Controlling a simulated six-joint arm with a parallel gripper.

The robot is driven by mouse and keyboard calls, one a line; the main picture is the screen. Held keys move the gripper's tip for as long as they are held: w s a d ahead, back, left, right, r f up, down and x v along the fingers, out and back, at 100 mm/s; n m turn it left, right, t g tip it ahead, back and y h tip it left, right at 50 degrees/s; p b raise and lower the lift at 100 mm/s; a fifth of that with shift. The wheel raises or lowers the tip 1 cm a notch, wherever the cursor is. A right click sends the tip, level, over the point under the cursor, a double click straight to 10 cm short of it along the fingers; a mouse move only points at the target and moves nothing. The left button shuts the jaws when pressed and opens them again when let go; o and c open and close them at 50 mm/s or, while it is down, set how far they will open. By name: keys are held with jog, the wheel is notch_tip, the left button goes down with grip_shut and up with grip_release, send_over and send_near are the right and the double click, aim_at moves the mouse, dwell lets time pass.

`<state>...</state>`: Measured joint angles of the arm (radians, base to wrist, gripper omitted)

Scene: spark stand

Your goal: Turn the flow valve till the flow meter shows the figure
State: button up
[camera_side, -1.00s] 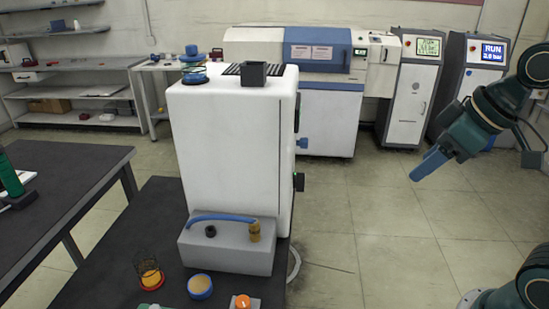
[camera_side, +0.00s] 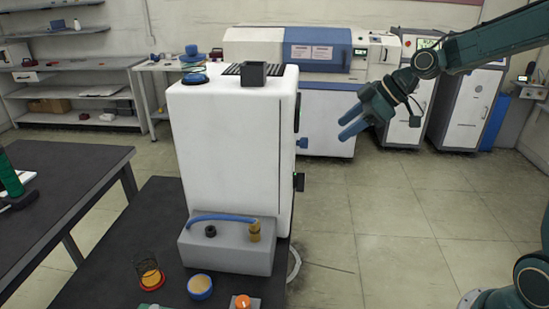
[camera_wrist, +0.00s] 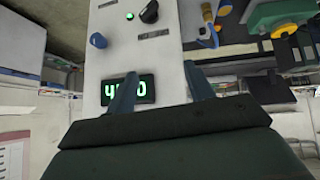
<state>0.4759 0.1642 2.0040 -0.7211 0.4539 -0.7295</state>
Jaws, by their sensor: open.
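My gripper (camera_side: 347,127) is open and empty, in the air to the right of the tall white cabinet (camera_side: 228,140). In the wrist view its two fingers (camera_wrist: 160,85) point at the cabinet's control face. A green-lit display (camera_wrist: 143,91) there is partly covered by one finger; its digits are not fully readable. A blue knob (camera_wrist: 98,40) sits above it in that view, with a black knob (camera_wrist: 149,12) further up. Neither knob is in the fingers. The blue knob also shows in the side view (camera_side: 302,143). I cannot tell by label which knob is the flow valve.
A grey block with a blue hose (camera_side: 222,217) stands before the cabinet on the dark bench. A yellow vessel (camera_side: 151,279) and blue cup (camera_side: 200,287) are in front. Free floor (camera_side: 410,220) lies right of the cabinet. A blue-white machine (camera_side: 325,110) stands behind.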

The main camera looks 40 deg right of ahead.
aim_at(302, 143)
jog(key=w+d+f+n+t+y, duration=0.1)
jog(key=w+d+f+t, duration=0.1)
jog(key=w+d+f, duration=0.2)
jog(key=w+d+f+n+t+y, duration=0.1)
jog(key=w+d+f, duration=0.3)
jog(key=d, duration=0.6)
jog(key=shift+f+n+t+y, duration=0.4)
jog(key=shift+f+t+y, duration=0.15)
jog(key=shift+y, duration=0.25)
jog(key=x, duration=1.4)
jog(key=shift+c, duration=0.2)
jog(key=c, duration=0.9)
